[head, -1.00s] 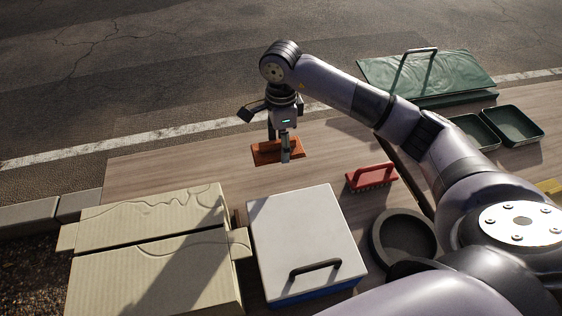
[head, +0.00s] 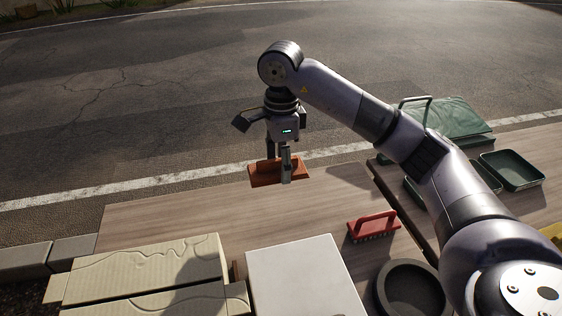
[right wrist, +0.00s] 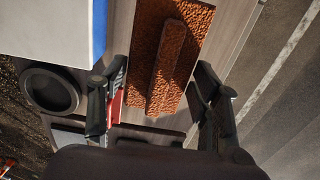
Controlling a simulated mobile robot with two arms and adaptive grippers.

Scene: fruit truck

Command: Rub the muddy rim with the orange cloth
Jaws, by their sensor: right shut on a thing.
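The orange cloth (head: 300,174) looks like a stiff flat pad with a raised grip bar. My right gripper (head: 278,166) is shut on its bar and holds it over the far edge of the wooden table. In the right wrist view the rough orange pad (right wrist: 172,62) lies between the fingers (right wrist: 160,98). A dark round dish with a thick rim (head: 384,288) sits at the front right, well away from the cloth. It also shows in the right wrist view (right wrist: 29,92). I cannot tell whether this is the muddy rim, as no mud is clear. My left gripper is not in view.
A red-handled brush (head: 373,226) stands right of the middle of the table. A white-lidded box (head: 303,278) and cardboard boxes (head: 140,268) fill the front. Green trays (head: 512,170) and a green case (head: 462,118) are at right. The table's left middle (head: 180,215) is clear.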

